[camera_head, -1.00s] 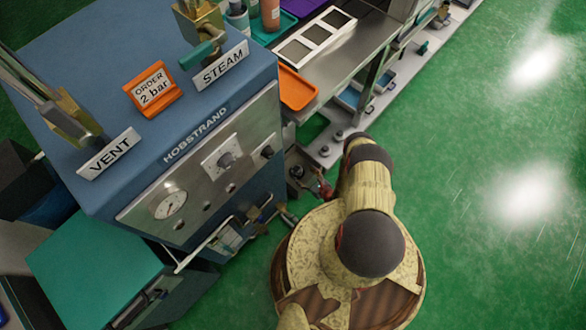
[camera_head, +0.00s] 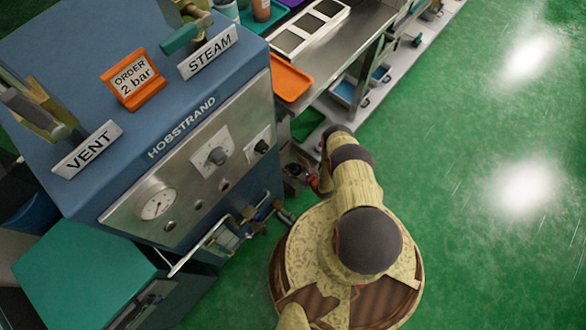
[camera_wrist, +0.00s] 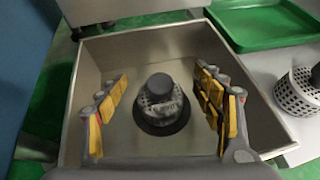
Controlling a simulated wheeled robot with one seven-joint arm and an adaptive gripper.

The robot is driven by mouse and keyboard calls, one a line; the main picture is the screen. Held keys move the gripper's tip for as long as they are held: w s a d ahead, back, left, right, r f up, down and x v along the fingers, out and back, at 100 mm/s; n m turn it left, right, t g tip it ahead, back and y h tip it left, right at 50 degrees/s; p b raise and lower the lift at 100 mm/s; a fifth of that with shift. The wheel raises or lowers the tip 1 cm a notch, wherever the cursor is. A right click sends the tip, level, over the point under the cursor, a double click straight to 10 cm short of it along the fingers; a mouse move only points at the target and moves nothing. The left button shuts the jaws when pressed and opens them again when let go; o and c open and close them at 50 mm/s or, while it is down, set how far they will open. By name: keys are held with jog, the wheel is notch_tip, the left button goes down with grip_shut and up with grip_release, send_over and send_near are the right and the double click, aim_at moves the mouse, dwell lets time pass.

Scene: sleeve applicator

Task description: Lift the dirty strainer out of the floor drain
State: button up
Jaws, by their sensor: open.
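The strainer (camera_wrist: 160,103) has a dark knob on top and a grey, perforated, smeared body. It stands upright in a dark round ring in the floor of a square metal basin (camera_wrist: 226,128), in the middle of the wrist view. My gripper (camera_wrist: 162,84) is open, its yellow-padded fingers to the left and right of the strainer, with a gap on both sides. Nothing is between the pads except the view of the strainer. In the head view my gripper is small and partly hidden by my arm, and the strainer cannot be made out.
A second, cleaner perforated strainer (camera_wrist: 300,92) stands on a pale surface right of the basin. A green tray (camera_wrist: 265,25) lies behind it. The blue Hobstrand machine (camera_head: 215,105) stands left of my arm, with a bench (camera_head: 335,55) beyond. Green floor at right is clear.

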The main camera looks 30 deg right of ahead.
jog(key=shift+c, duration=0.9)
jog(key=c, duration=1.3)
